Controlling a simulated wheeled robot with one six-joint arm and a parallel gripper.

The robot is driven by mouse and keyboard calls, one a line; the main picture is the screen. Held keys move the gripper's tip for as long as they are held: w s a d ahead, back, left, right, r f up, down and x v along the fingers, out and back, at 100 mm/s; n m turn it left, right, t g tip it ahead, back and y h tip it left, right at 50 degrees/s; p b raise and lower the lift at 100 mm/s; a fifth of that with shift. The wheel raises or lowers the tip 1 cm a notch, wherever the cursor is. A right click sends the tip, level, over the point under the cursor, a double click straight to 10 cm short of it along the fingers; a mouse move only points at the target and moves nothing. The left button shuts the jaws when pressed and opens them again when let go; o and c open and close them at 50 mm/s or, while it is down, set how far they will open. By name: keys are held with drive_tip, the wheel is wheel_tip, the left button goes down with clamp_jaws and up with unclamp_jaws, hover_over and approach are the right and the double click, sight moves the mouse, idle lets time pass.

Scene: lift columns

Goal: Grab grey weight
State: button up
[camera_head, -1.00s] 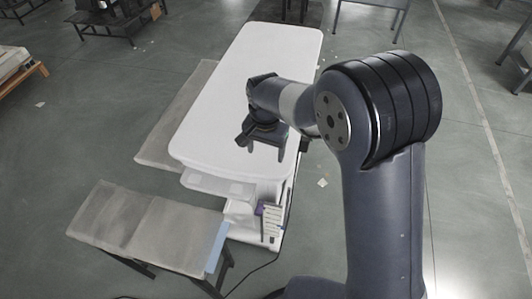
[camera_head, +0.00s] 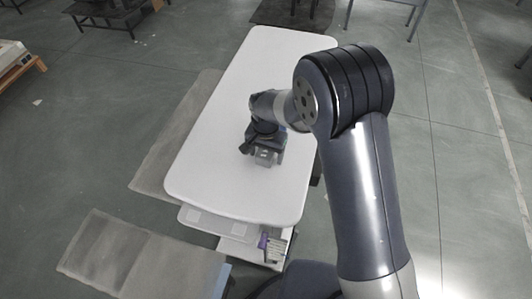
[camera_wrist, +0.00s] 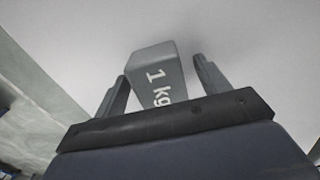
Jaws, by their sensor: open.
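The grey weight (camera_wrist: 152,65), a tapered block marked "1 kg" in white, shows in the wrist view. It is between the two fingers of my gripper (camera_wrist: 161,67), with a visible gap on the right side and a smaller one on the left. The fingers are open and not closed on it. In the head view my gripper (camera_head: 262,155) is low over the near part of the white table (camera_head: 215,140). The weight is largely hidden by the gripper there, and its lower end is hidden by the gripper body in the wrist view.
The white tabletop around the gripper is bare. A low grey bench (camera_head: 140,262) stands at the lower left, and a grey mat or bench (camera_head: 165,150) lies along the table's left side. A small rack (camera_head: 272,246) is below the table's near edge.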

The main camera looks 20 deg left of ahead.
clamp_jaws()
idle(0.8)
